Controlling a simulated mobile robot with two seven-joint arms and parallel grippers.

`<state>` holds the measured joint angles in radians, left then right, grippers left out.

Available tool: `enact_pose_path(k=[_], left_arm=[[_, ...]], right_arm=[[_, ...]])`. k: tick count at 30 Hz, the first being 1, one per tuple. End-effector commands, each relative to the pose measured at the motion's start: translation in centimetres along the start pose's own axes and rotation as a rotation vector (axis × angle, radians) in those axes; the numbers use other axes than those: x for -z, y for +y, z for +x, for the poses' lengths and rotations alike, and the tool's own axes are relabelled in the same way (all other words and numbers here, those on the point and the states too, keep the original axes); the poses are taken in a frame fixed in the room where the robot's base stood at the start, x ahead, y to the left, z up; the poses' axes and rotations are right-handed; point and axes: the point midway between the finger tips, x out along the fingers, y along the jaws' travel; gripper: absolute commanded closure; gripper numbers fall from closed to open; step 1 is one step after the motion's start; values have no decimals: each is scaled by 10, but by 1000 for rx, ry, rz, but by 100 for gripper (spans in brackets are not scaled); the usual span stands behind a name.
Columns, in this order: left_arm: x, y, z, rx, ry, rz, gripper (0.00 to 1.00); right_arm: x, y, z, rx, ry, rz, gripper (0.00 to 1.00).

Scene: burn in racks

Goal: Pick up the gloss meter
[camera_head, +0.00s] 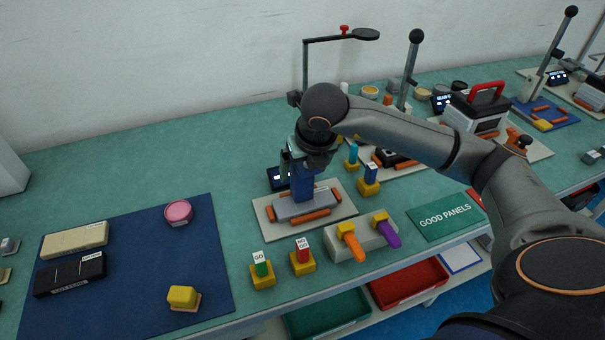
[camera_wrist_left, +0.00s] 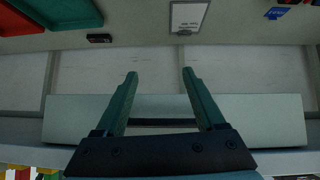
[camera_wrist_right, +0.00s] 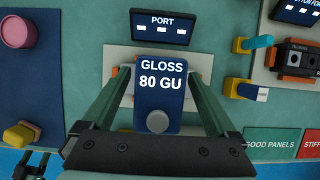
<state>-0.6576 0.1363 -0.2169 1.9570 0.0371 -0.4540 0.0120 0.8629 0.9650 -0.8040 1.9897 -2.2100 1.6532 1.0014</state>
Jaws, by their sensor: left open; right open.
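The gloss meter is a blue upright block (camera_head: 302,187) on a grey piece between orange stops, on a pale plate (camera_head: 343,207). In the right wrist view its dark blue face (camera_wrist_right: 160,100) reads "GLOSS 80 GU" and has a grey round button. My right gripper (camera_head: 301,168) points down over it. In the right wrist view the open fingers (camera_wrist_right: 157,85) lie one on each side of the meter. Whether they touch it cannot be told. My left gripper (camera_wrist_left: 159,75) is open and empty, and is not in the head view.
A blue mat (camera_head: 130,290) with a pink tin (camera_head: 178,211) lies left. GO-labelled blocks (camera_head: 262,270) and a holder with orange and purple handles (camera_head: 362,240) stand in front. A "PORT" display (camera_wrist_right: 160,28) and a tall stand (camera_head: 304,65) are close behind the meter.

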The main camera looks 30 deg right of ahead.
Motion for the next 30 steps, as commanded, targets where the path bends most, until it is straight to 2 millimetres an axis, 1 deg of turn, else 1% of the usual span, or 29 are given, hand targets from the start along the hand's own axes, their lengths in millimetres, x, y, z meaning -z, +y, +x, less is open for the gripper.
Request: enact_pose_path(k=[1,4,11,14,30], left_arm=[[0,0,0,1,0,0,29],[0,0,0,1,0,0,29],[-1,-1,0,2,-1,0,29],[-1,-1,0,3,-1,0,29],[-2,-2,1,4,-2,0,29]], right_arm=[[1,0,7,0,3,0,7],[0,1,14,-1,0,-1,7],[0,1,15,-1,0,-1,7],[0,1,15,-2,0,-1,18],[0,1,14,-2,-1,-1,78]])
